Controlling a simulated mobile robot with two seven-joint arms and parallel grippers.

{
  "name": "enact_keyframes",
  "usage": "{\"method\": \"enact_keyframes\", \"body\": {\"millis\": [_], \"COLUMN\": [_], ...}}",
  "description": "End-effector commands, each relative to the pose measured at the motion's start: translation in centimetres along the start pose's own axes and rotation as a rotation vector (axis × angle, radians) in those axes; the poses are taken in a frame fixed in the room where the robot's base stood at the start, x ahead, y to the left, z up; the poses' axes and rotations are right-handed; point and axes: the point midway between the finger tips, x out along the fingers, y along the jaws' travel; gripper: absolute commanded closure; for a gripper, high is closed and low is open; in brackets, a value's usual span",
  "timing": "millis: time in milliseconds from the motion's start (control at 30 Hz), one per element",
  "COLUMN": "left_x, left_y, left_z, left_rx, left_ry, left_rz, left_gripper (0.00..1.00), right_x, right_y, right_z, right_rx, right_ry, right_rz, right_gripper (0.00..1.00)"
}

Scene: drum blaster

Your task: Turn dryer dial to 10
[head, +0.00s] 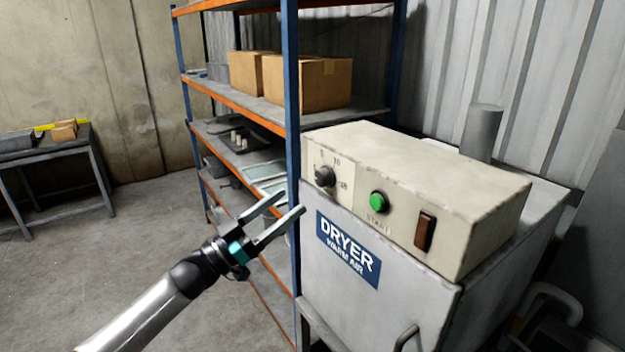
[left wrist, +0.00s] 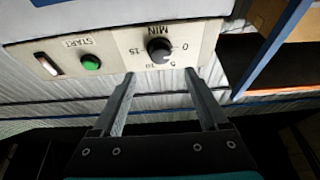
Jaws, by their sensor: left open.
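The dryer (head: 400,290) stands at the right with a cream control box (head: 450,200) on top. Its black round dial (head: 325,176) is at the left end of the box front, on a pale plate with numbers; I cannot tell which number it points to. In the left wrist view, upside down, the dial (left wrist: 159,50) lies just beyond the fingertips, between their lines, with 0, 5, 10, 15 and MIN around it. My left gripper (head: 292,203) is open and empty, in front of and below the dial, apart from it. My right gripper is not in view.
A green START button (head: 378,201) and a brown rocker switch (head: 425,231) sit right of the dial. A blue and orange shelf rack (head: 291,100) with cardboard boxes (head: 307,83) stands behind and left of the dryer. A grey table (head: 50,147) is at far left; open floor lies between.

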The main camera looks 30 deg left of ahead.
Motion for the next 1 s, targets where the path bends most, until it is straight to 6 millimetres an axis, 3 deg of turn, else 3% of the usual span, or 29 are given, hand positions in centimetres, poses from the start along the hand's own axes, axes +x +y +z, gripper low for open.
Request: {"method": "enact_keyframes", "body": {"millis": [200, 433, 900, 1000], "left_x": [3.7, 6.5, 7.6, 7.5], "left_y": [-0.1, -0.1, -0.1, 0.0], "left_z": [-0.2, -0.1, 0.1, 0.1], "left_rx": [0.000, -0.002, 0.000, 0.000], "left_ry": [0.002, 0.002, -0.001, -0.001], "left_rz": [-0.001, -0.002, -0.002, -0.002], "left_gripper": [0.23, 0.23, 0.23, 0.32], "right_x": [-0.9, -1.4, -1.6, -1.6], "right_y": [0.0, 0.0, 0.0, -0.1], "right_z": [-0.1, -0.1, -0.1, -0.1], "right_rx": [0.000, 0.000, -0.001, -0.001], "right_ry": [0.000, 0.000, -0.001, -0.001], "right_rz": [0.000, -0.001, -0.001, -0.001], "right_gripper": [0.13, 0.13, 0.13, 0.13]}}
